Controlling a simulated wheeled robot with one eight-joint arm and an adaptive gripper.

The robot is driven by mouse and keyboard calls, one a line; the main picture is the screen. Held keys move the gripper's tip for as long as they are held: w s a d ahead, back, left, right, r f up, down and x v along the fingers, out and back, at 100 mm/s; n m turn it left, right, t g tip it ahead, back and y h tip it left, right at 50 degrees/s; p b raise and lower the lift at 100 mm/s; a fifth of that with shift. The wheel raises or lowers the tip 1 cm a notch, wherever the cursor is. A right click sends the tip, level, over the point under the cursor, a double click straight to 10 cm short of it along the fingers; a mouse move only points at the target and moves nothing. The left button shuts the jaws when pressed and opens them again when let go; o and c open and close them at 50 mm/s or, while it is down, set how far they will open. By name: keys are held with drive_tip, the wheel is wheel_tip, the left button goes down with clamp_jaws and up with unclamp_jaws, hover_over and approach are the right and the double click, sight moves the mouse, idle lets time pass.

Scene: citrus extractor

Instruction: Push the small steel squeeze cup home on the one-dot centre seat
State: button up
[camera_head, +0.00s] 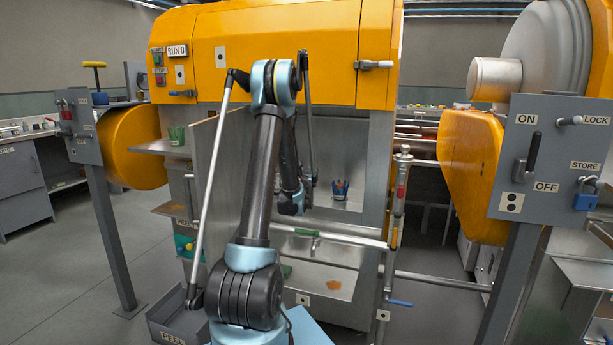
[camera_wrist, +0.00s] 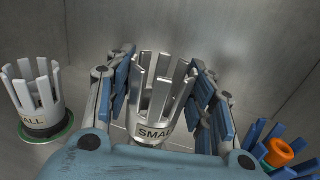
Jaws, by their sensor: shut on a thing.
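The small steel squeeze cup (camera_wrist: 160,112), with tall upright prongs and a SMALL label, stands in the middle of the wrist view. My gripper (camera_wrist: 164,90) is shut on it, with blue-padded fingers on its left and right sides. The cup's base and whatever is under it are hidden, so I cannot tell whether it touches a seat. No one-dot mark shows in the wrist view.
A white pronged cup (camera_wrist: 36,92) stands on a green-rimmed base (camera_wrist: 62,132) to the left. A blue pronged cup with an orange centre (camera_wrist: 280,152) is close on the right. Grey metal walls enclose the bay. An open door panel (camera_head: 212,165) stands left of my arm.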

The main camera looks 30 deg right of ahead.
drive_tip(key=shift+f, duration=2.35)
drive_tip(key=o, duration=1.5)
wheel_tip(320, 180, up, 10)
drive_tip(key=shift+f, duration=0.15)
